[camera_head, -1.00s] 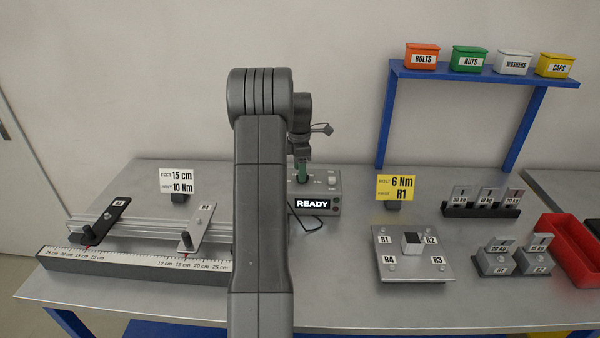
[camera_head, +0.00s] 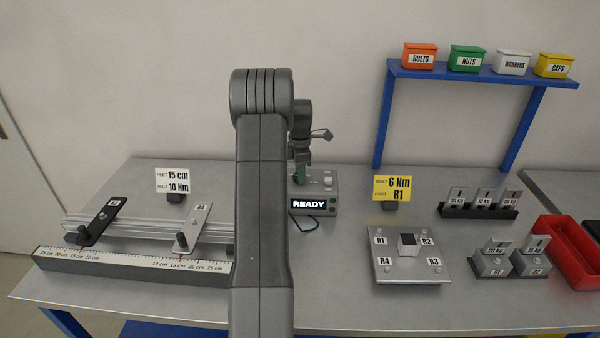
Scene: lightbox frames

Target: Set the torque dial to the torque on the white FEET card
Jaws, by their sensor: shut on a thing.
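The white FEET card (camera_head: 173,181) stands at the back left of the bench and reads "FEET 15 cm" and "BOLT 10 Nm". The grey control box (camera_head: 329,184) with a lit "READY" display (camera_head: 308,204) is partly hidden behind my arm. My gripper (camera_head: 302,170) points down at the top of this box, its fingers small and mostly hidden. It is shut on a green piece (camera_head: 302,175) on the box, which looks like the torque dial. The dial's scale and setting cannot be read.
A rail with two clamps (camera_head: 197,225) and a ruler (camera_head: 130,264) lie at left. A yellow card (camera_head: 392,187) reads "BOLT 6 Nm, R1". A bolt plate (camera_head: 410,270), weights (camera_head: 480,205) and a red bin (camera_head: 570,255) are at right.

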